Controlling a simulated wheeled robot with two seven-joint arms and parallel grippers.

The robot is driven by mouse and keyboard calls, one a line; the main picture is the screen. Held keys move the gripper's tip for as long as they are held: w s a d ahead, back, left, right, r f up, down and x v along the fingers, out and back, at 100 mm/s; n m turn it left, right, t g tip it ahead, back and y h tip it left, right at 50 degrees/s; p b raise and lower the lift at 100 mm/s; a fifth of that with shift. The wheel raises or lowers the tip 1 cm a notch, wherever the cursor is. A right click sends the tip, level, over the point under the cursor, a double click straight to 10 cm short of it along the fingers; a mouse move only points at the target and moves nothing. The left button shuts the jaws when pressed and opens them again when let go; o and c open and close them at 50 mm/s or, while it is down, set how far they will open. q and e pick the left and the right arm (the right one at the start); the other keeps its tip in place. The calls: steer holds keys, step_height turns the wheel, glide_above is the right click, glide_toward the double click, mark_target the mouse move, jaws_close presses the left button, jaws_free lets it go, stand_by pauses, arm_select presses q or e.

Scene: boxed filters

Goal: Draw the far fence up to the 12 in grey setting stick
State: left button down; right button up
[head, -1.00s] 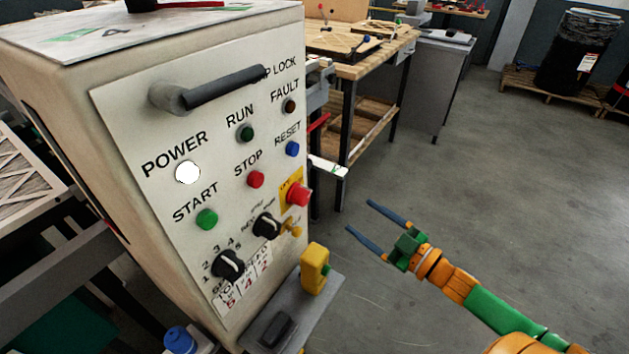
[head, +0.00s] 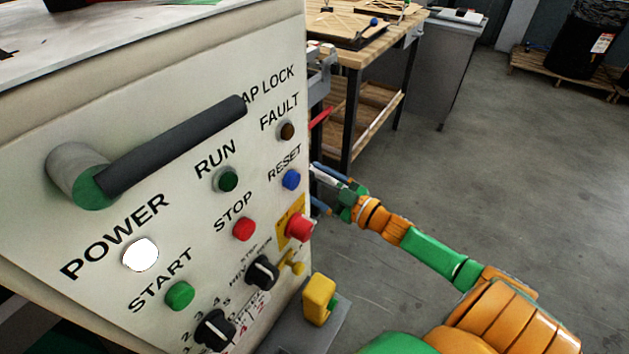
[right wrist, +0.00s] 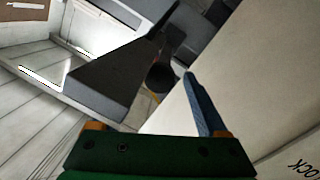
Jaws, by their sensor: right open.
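My right gripper (head: 316,186) is at the right edge of the control cabinet in the head view, its blue fingers apart and their tips partly behind that edge. A small pale piece by the fingers is too small to identify. In the right wrist view one blue finger (right wrist: 203,105) shows beside the pale cabinet side; the other is not clear. I cannot make out the grey setting stick. My left gripper is out of view.
The control cabinet (head: 70,240) with a dark handle (head: 180,140), buttons and dials fills the left. A yellow block (head: 319,299) stands out at its lower right. A wooden workbench (head: 368,45) is behind. Open grey floor (head: 500,180) lies to the right.

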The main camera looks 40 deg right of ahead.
steer(key=shift+s+r, duration=0.15)
steer(key=shift+s, duration=0.05)
steer(key=c, duration=0.4)
jaws_close()
stand_by(0.8)
